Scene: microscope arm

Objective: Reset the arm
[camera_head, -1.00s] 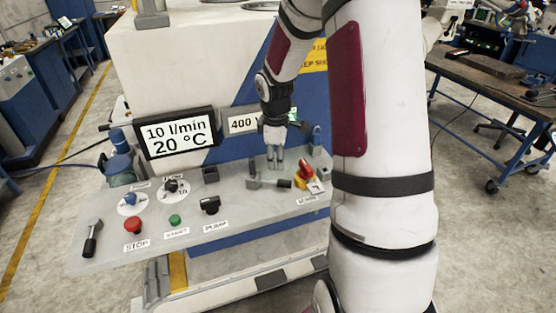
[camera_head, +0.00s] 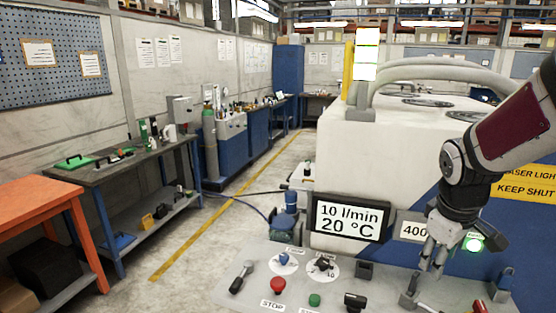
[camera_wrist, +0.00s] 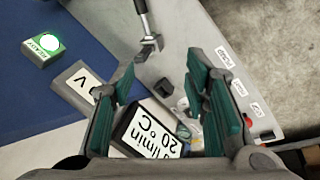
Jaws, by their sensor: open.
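My gripper (camera_head: 432,262) hangs fingers down over the right part of the grey control panel (camera_head: 258,259), in front of the 400 V display (camera_head: 411,230). In the wrist view its two green-padded fingers (camera_wrist: 165,90) are apart with nothing held between them. A lever with a grey metal end (camera_wrist: 147,40) shows beyond the fingertips. A green READY light (camera_head: 474,243) is lit beside my gripper; it also shows in the wrist view (camera_wrist: 43,47). The panel's right end is cut off by the head view's lower edge.
A display (camera_head: 348,218) reads 10 l/min and 20 °C. The panel carries a red STOP button (camera_head: 278,285), a green button (camera_head: 314,300), knobs and a black switch (camera_head: 355,301). A white machine housing (camera_head: 400,140) stands behind. Workbenches line the left wall.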

